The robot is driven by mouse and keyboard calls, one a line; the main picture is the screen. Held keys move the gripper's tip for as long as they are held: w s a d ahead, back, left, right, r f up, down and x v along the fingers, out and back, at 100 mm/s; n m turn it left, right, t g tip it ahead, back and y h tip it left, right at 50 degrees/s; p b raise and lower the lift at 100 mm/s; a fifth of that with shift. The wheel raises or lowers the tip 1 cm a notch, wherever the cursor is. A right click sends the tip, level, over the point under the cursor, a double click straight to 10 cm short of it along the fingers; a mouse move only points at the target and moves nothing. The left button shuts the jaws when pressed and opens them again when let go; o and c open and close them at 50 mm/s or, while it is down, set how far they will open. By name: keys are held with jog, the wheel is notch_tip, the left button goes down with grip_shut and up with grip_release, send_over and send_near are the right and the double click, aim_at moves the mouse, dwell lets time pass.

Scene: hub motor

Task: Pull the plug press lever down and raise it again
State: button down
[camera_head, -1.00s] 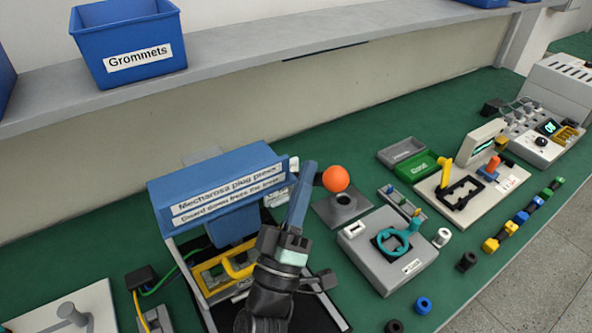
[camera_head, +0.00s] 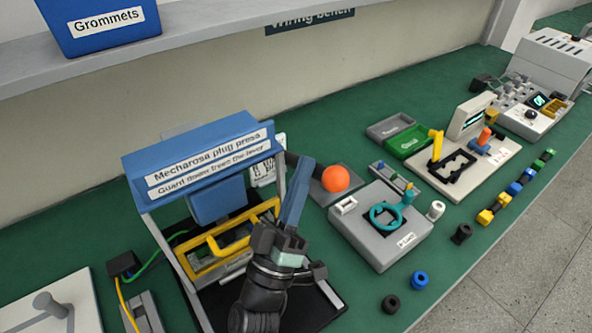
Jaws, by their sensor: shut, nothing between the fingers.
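The plug press (camera_head: 205,165) stands at the left of the bench with a blue sign head. Its lever is a dark bar, partly hidden behind my gripper, with an orange ball knob (camera_head: 335,178) at its right end. My gripper (camera_head: 304,165) has blue fingers, shut and empty, pointing up in front of the lever bar. The fingertips are just left of the orange knob; whether they touch the lever I cannot tell. The yellow guard (camera_head: 228,238) is on the front of the press, below the sign; my gripper stands at its right end.
A grey fixture with a teal ring (camera_head: 380,245) stands right of the knob. Several small rings and colored connectors lie along the bench's front edge. A grey shelf (camera_head: 215,30) with a blue Grommets bin (camera_head: 100,25) runs above.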

notch_tip(320, 180, down, 6)
jog(key=s+m+g+h+b, duration=0.1)
jog(key=m+h+b, duration=0.3)
jog(key=b, duration=0.1)
jog(key=shift+d+f+m+b, duration=0.15)
jog(key=shift+d+m+b, duration=0.15)
jog(key=shift+d+b, duration=0.15)
